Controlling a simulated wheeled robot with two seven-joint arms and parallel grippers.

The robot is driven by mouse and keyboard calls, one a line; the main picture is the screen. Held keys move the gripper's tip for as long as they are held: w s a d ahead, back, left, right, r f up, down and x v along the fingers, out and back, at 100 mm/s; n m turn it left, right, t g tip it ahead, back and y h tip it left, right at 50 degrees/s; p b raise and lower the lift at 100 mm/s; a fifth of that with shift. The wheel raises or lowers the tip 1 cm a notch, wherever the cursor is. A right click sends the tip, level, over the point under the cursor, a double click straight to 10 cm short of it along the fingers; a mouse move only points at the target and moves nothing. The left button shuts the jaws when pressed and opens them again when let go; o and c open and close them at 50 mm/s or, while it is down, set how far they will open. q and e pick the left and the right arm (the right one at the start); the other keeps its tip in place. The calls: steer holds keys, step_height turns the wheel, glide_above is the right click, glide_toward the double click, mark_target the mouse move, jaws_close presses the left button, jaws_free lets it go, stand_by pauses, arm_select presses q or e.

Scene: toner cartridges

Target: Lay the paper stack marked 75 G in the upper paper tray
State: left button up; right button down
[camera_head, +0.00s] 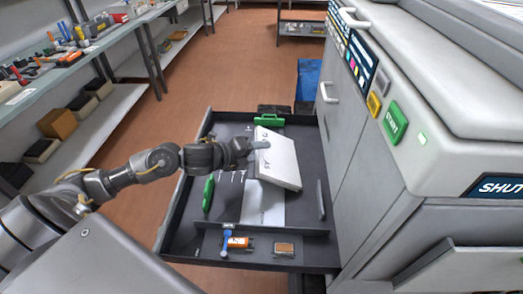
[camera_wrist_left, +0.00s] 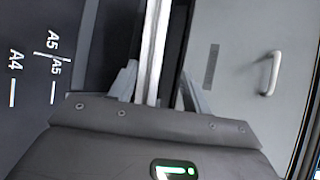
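The white paper stack (camera_head: 283,168) is tilted over the pulled-out dark paper tray (camera_head: 225,131), its broad face towards the head camera. Small dark print shows on it, too small to read. My left gripper (camera_head: 261,145) is at the stack's left edge, one finger lying over the broad face. In the left wrist view the stack (camera_wrist_left: 154,50) is seen edge-on between the two fingers (camera_wrist_left: 157,82); I take it as gripped. Part of the tray floor is hidden by the stack. My right gripper is out of view.
Green guides stand at the tray's back (camera_head: 268,120) and left (camera_head: 208,193). An orange item (camera_head: 240,242) and a small brown block (camera_head: 285,248) lie in its front compartment. The printer body (camera_head: 375,170) borders the right. Shelves (camera_head: 120,100) stand left.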

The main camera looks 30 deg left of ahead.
arm_select(q)
steer(key=shift+v, duration=1.3)
steer(key=s+a+r+p, duration=0.1)
steer(key=a+r+p, duration=0.2)
steer(key=r+p, duration=0.3)
steer(key=shift+s+a+r, duration=0.35)
steer(key=shift+s+r, duration=0.05)
steer(key=shift+r, duration=0.65)
